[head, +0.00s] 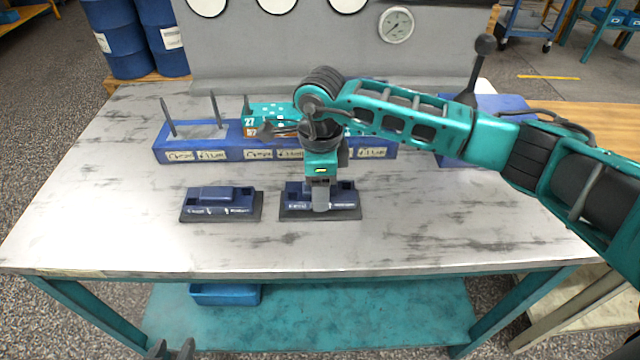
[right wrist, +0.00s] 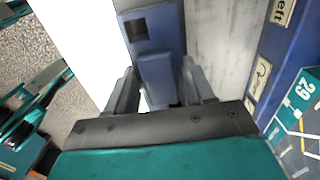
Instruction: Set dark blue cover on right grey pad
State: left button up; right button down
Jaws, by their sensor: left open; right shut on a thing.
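A dark blue cover (head: 294,197) is at the right grey pad (head: 350,214) in the head view, level and lined up with it. It looks down on the pad, but I cannot tell for sure whether it touches. My right gripper (head: 320,203) comes from above and is shut on its raised middle part. In the right wrist view the cover (right wrist: 160,72) lies between the fingers of the gripper (right wrist: 161,90). Another dark blue cover (head: 220,205) rests on the left grey pad (head: 190,217). My left gripper (head: 171,350) is open and empty at the bottom edge, below the table's front.
A blue rack (head: 220,155) with labels, upright posts and a teal numbered block (head: 262,112) stands behind the pads. A grey panel with gauges (head: 396,25) is at the back. A blue bin (head: 225,293) is on the lower shelf. The table's front and left are clear.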

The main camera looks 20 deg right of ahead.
jog(key=shift+f+b, duration=0.55)
dwell(0.4)
jog(key=shift+c, duration=1.9)
grip_release()
jog(key=shift+o, duration=0.3)
